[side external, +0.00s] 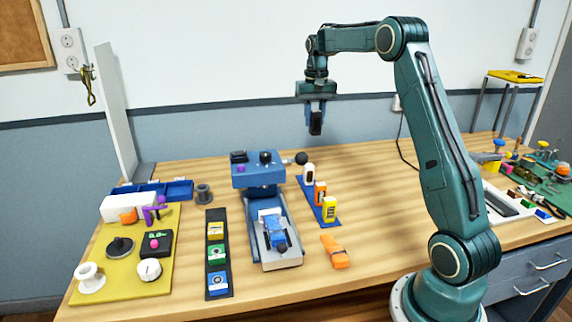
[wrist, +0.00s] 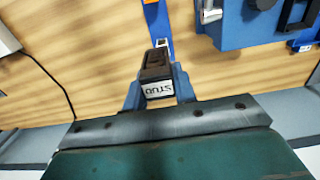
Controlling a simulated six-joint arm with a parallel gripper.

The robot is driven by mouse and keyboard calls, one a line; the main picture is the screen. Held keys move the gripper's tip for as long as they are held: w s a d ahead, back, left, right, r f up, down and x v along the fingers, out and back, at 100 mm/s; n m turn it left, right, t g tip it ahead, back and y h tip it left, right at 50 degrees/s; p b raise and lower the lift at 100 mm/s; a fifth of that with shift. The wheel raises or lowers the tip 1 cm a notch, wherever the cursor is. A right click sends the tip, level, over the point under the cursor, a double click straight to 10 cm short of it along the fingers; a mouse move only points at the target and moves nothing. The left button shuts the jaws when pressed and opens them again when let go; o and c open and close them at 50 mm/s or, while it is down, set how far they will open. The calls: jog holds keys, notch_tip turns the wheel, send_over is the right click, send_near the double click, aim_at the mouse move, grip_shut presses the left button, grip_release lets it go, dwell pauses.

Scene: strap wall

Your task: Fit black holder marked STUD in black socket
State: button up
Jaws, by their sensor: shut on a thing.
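The black holder (side external: 316,124) is held in my gripper (side external: 315,108), high above the back of the table. In the wrist view the holder (wrist: 156,66) sits between the two blue fingers of my gripper (wrist: 158,82), with a white label reading STUD, upside down in that picture. My gripper is shut on it, and the holder hangs below the fingers in the side view. I cannot pick out the black socket for certain.
A blue press-like machine (side external: 258,180) stands mid-table, with a black ball handle (side external: 301,158). A blue strip (side external: 310,187) carries white, orange and yellow holders. An orange piece (side external: 334,251) lies in front. A yellow mat (side external: 110,279) with several parts is at left.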

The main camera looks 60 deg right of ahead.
dwell(0.3)
jog(key=w+a+r, duration=0.2)
jog(key=w+a, duration=1.3)
jog(key=a, duration=0.2)
jog(key=shift+w+r, duration=0.3)
jog(key=shift+r, duration=0.1)
jog(key=shift+f, duration=0.1)
jog(key=shift+f, duration=2.1)
jog(key=shift+f, duration=1.8)
jog(key=shift+f, duration=0.1)
